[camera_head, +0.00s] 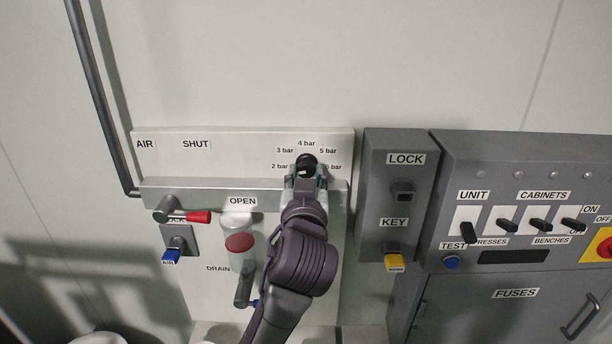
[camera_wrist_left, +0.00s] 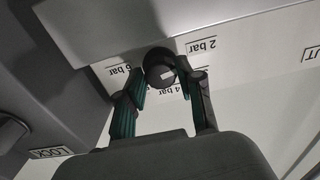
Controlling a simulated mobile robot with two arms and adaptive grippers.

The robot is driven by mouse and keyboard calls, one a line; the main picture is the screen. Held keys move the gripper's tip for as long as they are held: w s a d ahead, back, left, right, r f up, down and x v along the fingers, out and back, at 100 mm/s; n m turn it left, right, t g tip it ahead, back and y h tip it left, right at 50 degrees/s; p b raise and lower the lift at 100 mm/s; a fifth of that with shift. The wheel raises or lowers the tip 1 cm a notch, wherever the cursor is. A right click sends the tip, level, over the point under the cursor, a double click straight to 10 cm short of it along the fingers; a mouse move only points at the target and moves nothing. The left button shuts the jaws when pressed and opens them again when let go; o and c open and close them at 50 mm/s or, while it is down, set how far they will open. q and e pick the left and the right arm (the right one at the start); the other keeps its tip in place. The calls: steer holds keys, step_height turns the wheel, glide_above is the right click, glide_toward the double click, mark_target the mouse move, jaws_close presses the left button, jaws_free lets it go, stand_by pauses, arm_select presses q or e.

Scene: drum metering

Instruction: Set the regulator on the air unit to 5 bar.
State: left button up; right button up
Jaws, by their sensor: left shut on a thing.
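The air unit (camera_head: 165,160) is a pale panel with a grey bar across it, in the middle left of the head view. Its regulator is a round black knob (camera_head: 306,160) ringed by labels from 2 bar to 6 bar. My left gripper (camera_head: 306,176) is shut on this knob from below. In the left wrist view the black knob (camera_wrist_left: 159,68) sits between the two green-lined fingers (camera_wrist_left: 168,92). A small pale mark shows on its face there; which label it points to I cannot tell. My right gripper is in neither view.
A red-handled lever (camera_head: 198,217) and a blue tap (camera_head: 171,255) are left of my arm. A lock box (camera_head: 399,190) with a yellow key tag (camera_head: 394,263) stands close right. Beyond it is a grey switch cabinet (camera_head: 525,170). The wall above is bare.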

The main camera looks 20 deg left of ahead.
arm_select(q)
steer(key=shift+m, duration=0.4)
steer(key=shift+c, duration=0.2)
steer(key=m, duration=0.6)
steer(key=shift+a+m, duration=0.1)
steer(key=shift+m, duration=0.3)
steer(key=m, duration=0.3)
steer(key=shift+m, duration=0.3)
steer(key=m, duration=0.3)
steer(key=shift+r+m, duration=0.1)
steer(key=shift+m, duration=0.2)
steer(key=m, duration=0.7)
steer(key=shift+r, duration=0.15)
steer(key=m, duration=0.3)
steer(key=shift+m, duration=0.4)
steer(key=shift+r+m, duration=0.15)
steer(key=shift+m, duration=1.95)
